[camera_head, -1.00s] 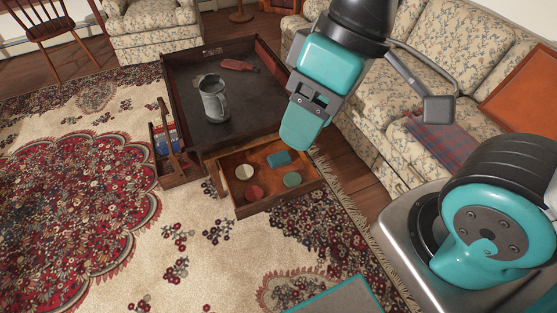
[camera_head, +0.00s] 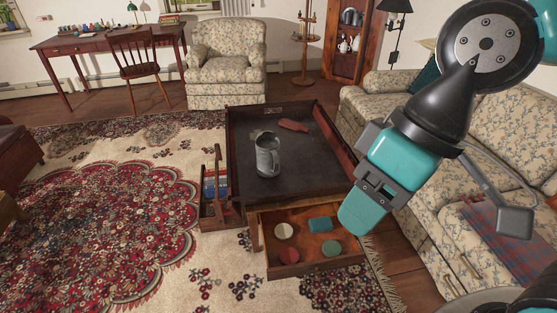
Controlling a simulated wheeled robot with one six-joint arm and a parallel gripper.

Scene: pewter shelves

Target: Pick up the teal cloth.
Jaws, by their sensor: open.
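A small teal folded piece (camera_head: 320,224), which looks like the teal cloth, lies in the open wooden drawer (camera_head: 290,268) of the low dark table. It is at the back of the drawer, right of the middle. My gripper (camera_head: 360,216) is in the air, to the right of the drawer in the picture. It is open, with nothing seen in it and apart from the cloth. One finger largely hides the other from this side.
The drawer also holds a cream disc (camera_head: 284,231), a red disc (camera_head: 289,256) and a green disc (camera_head: 331,248). A floral sofa (camera_head: 428,225) stands at right; rug lies open at left.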

